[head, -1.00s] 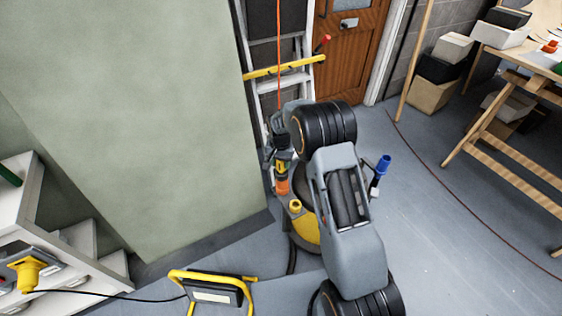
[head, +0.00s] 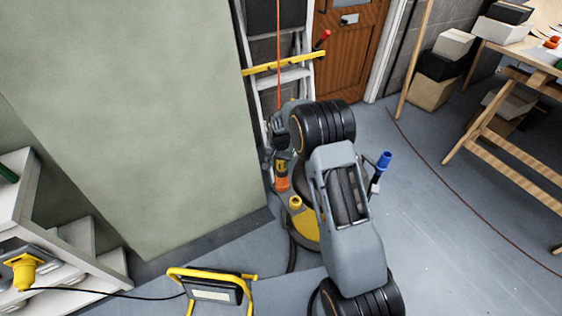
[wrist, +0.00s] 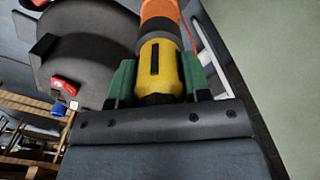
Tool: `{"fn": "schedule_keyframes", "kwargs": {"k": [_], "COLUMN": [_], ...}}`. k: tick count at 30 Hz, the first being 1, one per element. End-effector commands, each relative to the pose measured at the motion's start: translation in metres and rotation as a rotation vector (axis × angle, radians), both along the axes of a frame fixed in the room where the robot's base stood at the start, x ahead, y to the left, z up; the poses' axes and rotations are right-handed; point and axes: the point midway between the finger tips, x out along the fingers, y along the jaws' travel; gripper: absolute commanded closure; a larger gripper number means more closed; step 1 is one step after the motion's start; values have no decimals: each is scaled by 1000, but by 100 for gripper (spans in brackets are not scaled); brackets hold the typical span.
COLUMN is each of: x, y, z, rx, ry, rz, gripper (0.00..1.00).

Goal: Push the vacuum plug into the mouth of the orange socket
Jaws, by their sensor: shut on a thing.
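My gripper (wrist: 158,85) has its green jaws shut on the yellow vacuum plug (wrist: 159,68), which has a black stripe. The plug also shows in the head view (head: 281,166), partly hidden by my arm. The orange socket (wrist: 160,12) lies straight ahead of the plug, in line with it, with a dark grey band between the yellow and orange parts. In the head view the orange socket (head: 283,184) is just below the plug. I cannot tell how deep the plug sits in the socket's mouth.
A yellow and dark vacuum (head: 305,235) stands below my arm. A ladder (head: 282,76) and an orange cord (head: 278,50) are behind. A large green panel (head: 150,120) is at left. A yellow-framed work lamp (head: 211,291) stands in front.

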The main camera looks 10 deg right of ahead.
Motion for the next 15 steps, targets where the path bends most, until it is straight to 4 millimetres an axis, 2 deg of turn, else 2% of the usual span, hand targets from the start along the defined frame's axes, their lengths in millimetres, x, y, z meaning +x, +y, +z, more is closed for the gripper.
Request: {"fn": "schedule_keyframes", "kwargs": {"k": [2, 3, 12, 15], "x": [0, 0, 0, 0], "y": [0, 0, 0, 0], "z": [0, 0, 0, 0], "rx": [0, 0, 0, 0], "ry": [0, 0, 0, 0], "rz": [0, 0, 0, 0], "gripper": [94, 54, 27, 27]}}
